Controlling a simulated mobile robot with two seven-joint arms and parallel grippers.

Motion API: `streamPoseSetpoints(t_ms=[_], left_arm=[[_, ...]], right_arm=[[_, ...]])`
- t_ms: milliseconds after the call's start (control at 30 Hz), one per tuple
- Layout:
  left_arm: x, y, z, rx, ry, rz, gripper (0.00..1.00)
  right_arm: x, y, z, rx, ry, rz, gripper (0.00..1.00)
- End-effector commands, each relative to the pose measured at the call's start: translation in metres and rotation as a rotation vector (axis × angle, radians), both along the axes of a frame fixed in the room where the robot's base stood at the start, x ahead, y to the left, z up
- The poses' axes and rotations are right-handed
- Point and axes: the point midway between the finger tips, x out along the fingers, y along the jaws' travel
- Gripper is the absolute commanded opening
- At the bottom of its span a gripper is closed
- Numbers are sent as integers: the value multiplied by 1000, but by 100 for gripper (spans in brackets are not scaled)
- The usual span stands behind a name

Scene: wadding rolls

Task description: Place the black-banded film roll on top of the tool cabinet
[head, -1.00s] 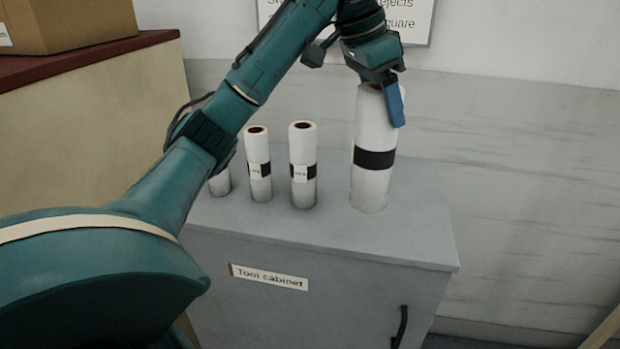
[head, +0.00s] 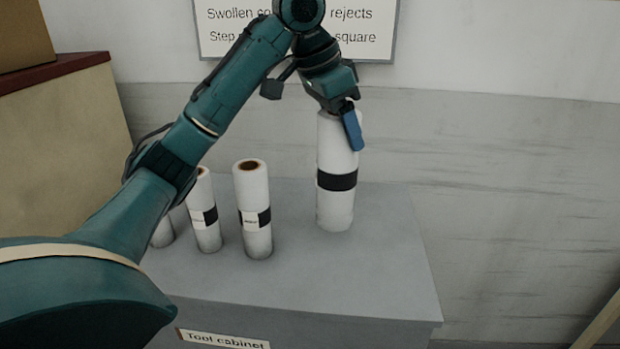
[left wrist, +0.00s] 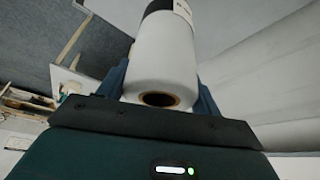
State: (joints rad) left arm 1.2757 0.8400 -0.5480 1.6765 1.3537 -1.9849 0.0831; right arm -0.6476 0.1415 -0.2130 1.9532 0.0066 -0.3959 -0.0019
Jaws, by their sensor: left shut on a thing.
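The black-banded film roll (head: 337,207), tall and white with one wide black band, is upright over the tool cabinet (head: 390,265). My left gripper (head: 338,113) is shut on its upper end from above. Its base looks at or close to the cabinet top; whether it touches cannot be told. In the left wrist view the roll (left wrist: 163,65) lies between the two fingers (left wrist: 163,90), its open brown core facing the camera. The cabinet's top carries its roll and smaller ones; its label shows at the bottom edge. My right gripper is out of view.
Three smaller white rolls, two with visible black bands and labels, stand to the left: the nearest (head: 253,190), a middle one (head: 205,235) and one mostly hidden by my arm (head: 163,235). The cabinet top right of the held roll is clear. A wall with a sign (head: 365,30) stands behind.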

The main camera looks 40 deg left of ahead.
Motion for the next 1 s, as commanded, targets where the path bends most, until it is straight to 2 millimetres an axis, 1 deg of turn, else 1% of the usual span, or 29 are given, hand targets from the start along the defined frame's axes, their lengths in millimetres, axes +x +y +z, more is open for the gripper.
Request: streamPoseSetpoints(t_ms=[33,100,267,533,633,967,1000], left_arm=[[0,1,-9,1,-1,2,0],[0,1,-19,1,-2,2,0],[0,1,-32,0,-3,2,0],[0,1,-66,0,-2,3,0],[0,0,-70,-1,-7,1,0],[0,0,-73,-1,-5,1,0],[0,0,-75,0,-1,0,66]], right_arm=[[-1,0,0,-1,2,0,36],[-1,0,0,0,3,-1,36],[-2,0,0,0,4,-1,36],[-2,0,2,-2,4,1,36],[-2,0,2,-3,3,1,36],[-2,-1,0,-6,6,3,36],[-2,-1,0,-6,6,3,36]])
